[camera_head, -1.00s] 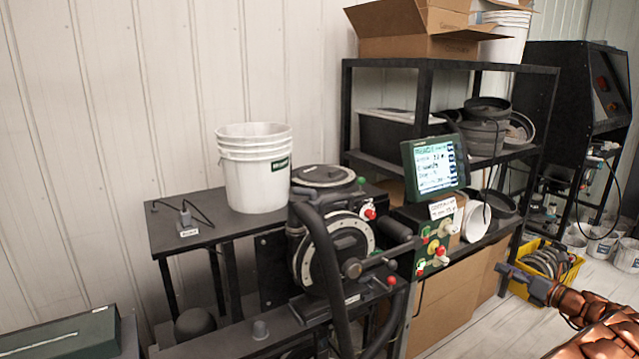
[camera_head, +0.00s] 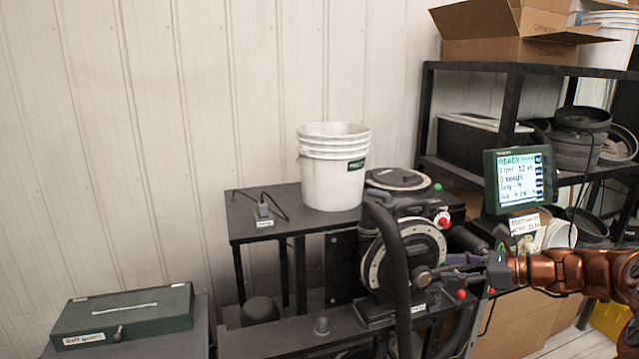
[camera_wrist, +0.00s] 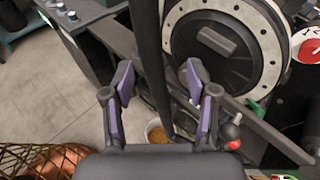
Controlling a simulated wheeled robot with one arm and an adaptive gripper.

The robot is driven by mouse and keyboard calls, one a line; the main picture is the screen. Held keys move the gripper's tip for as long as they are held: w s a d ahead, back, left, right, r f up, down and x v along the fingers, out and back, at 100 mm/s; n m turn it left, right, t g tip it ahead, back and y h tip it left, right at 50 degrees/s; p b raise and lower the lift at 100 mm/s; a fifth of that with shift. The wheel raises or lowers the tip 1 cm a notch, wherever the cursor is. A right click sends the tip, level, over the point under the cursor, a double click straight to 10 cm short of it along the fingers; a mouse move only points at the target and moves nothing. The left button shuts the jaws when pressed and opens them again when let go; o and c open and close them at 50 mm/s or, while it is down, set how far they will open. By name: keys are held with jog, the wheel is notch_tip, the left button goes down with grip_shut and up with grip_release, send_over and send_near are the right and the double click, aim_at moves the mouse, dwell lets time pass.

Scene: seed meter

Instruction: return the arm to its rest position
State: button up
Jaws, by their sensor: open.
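My gripper (camera_head: 458,268) points left from my copper-coloured arm, in front of the right side of the seed meter in the head view. The seed meter (camera_head: 408,250) is a black unit with a pale-ringed round disc and a thick dark hose. In the wrist view my gripper (camera_wrist: 160,80) has its two purple-padded fingers spread apart with nothing held between them. The meter's disc (camera_wrist: 220,45) lies beyond the fingers, and the dark hose (camera_wrist: 148,60) passes behind the gap. I cannot tell whether a finger touches the meter.
A lit monitor (camera_head: 518,178) stands behind my arm, close above it. A white bucket stack (camera_head: 333,180) stands on the black bench. A green box (camera_head: 125,315) is at lower left. A black shelf (camera_head: 510,90) is at right. Grey floor (camera_wrist: 60,85) shows in the wrist view.

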jog(key=s+a+f+n+g+h, duration=0.1)
jog(key=s+a+n+g+h, duration=0.2)
jog(key=s+a+n+g, duration=1.2)
jog(key=s+f+n+t+h, duration=0.2)
jog(key=s+f+n+h, duration=0.1)
jog(key=s, duration=1)
jog(key=s+d+f+n+t+h, duration=0.1)
jog(key=s+f+n+t+h, duration=0.2)
jog(key=s, duration=1.1)
jog(key=n+h, duration=0.2)
jog(key=h, duration=0.1)
jog(key=shift+s, duration=0.3)
jog(key=shift+f, duration=0.1)
jog(key=shift+c, duration=0.4)
